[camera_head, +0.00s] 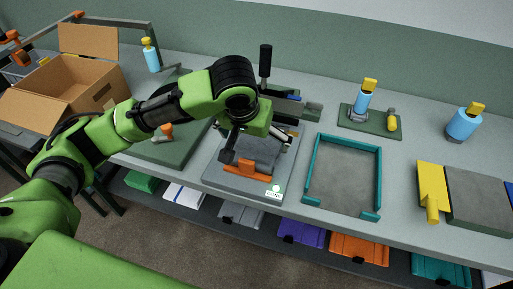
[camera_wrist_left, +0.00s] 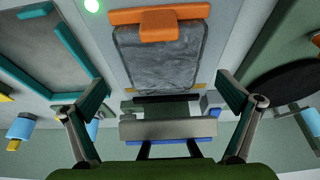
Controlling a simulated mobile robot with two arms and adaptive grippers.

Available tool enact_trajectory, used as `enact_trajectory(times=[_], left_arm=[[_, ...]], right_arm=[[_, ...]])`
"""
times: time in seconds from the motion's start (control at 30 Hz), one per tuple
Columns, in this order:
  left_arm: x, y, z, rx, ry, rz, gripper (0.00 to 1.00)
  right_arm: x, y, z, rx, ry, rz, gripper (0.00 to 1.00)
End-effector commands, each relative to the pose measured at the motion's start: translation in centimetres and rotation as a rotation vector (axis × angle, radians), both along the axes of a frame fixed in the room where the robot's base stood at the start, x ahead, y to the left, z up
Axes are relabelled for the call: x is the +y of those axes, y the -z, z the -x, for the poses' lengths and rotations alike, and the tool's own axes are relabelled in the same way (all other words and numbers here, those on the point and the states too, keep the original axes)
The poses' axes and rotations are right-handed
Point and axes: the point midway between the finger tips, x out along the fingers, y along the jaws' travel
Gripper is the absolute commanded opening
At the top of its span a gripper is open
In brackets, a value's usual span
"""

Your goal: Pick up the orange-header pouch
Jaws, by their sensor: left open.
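The orange-header pouch is a grey sleeve (camera_wrist_left: 160,58) with an orange header strip (camera_head: 246,168). It lies flat on a grey platform (camera_head: 222,178) at the middle of the bench. In the left wrist view the orange header (camera_wrist_left: 160,20) is at the top, with an orange tab at its middle. My left gripper (camera_head: 257,147) is above the pouch, pointing down, and partly hides it in the head view. Its two fingers are spread wide and empty, one to each side of the pouch in the left wrist view (camera_wrist_left: 163,84). My right gripper is not in view.
A teal open-sided frame (camera_head: 378,165) lies right of the platform, with a yellow-handled grey block (camera_head: 478,195) further right. Blue bottles with yellow caps (camera_head: 463,122) stand behind. A black-knobbed post (camera_head: 265,62) rises behind the platform. An open cardboard box (camera_head: 72,88) is at left.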

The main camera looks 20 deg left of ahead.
Motion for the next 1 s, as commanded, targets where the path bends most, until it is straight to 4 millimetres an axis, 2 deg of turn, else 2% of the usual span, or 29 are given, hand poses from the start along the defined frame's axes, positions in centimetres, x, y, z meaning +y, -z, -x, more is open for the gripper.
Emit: enact_trajectory(times=[0.17, 0.3, 0.5, 0.77, 0.9, 0.97, 1.0], left_arm=[[0.1, 1.0, -0.5, 0.001, 0.0, -0.001, 1.0], [0.4, 2.8, -1.4, 0.003, -0.002, -0.002, 1.0], [0.3, 5.0, -2.4, 0.0, 0.001, 0.0, 1.0], [0.3, 5.2, -2.5, -0.001, 0.002, 0.0, 1.0], [0.3, 5.2, -2.4, -0.001, 0.002, 0.0, 0.65], [0.3, 5.2, -2.4, -0.001, 0.002, 0.0, 0.65], [0.3, 5.2, -2.5, -0.002, 0.002, 0.0, 0.61]], right_arm=[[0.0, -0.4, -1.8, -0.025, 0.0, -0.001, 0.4], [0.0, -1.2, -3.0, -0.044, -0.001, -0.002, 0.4], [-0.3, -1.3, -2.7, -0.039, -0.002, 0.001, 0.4], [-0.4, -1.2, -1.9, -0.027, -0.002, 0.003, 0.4], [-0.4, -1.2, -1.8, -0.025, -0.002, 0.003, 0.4], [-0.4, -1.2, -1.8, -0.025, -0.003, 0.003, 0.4], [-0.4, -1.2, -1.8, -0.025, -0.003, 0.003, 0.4]])
